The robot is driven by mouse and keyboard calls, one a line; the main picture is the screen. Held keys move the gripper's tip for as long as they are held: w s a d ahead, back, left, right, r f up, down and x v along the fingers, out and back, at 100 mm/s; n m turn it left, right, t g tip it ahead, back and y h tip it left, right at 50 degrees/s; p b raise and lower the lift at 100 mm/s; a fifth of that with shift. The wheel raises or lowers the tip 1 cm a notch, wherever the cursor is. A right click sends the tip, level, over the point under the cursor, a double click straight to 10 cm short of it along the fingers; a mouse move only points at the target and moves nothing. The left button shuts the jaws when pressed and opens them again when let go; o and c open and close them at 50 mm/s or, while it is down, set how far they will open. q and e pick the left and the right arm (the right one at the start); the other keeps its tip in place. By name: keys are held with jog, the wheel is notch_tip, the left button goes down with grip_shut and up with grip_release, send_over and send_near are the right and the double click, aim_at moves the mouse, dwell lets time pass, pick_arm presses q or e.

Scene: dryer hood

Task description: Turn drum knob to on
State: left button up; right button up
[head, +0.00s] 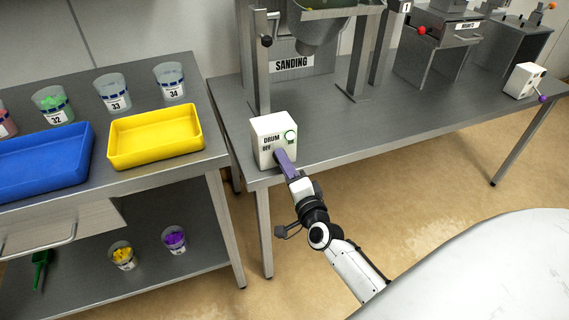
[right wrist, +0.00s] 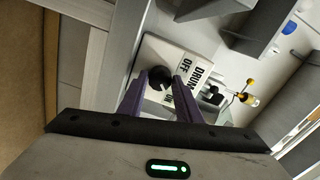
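The white drum control box (head: 264,152) stands at the near left corner of the grey steel table. In the right wrist view the box (right wrist: 160,50) carries a round black knob (right wrist: 160,77). My right gripper (head: 281,155) is at the box's front, its purple fingers (right wrist: 161,82) on either side of the knob with little gap. The fingers hide the knob in the head view. My left gripper is not in view.
The sanding machine (head: 292,66) stands behind the box on the table (head: 350,135). A side bench at left holds a yellow tray (head: 155,152), a blue tray (head: 45,185) and several cups. Another white box (head: 522,80) with a purple-tipped lever is at the far right.

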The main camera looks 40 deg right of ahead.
jog(key=o, duration=0.3)
jog(key=shift+s, duration=0.15)
jog(key=v, duration=1)
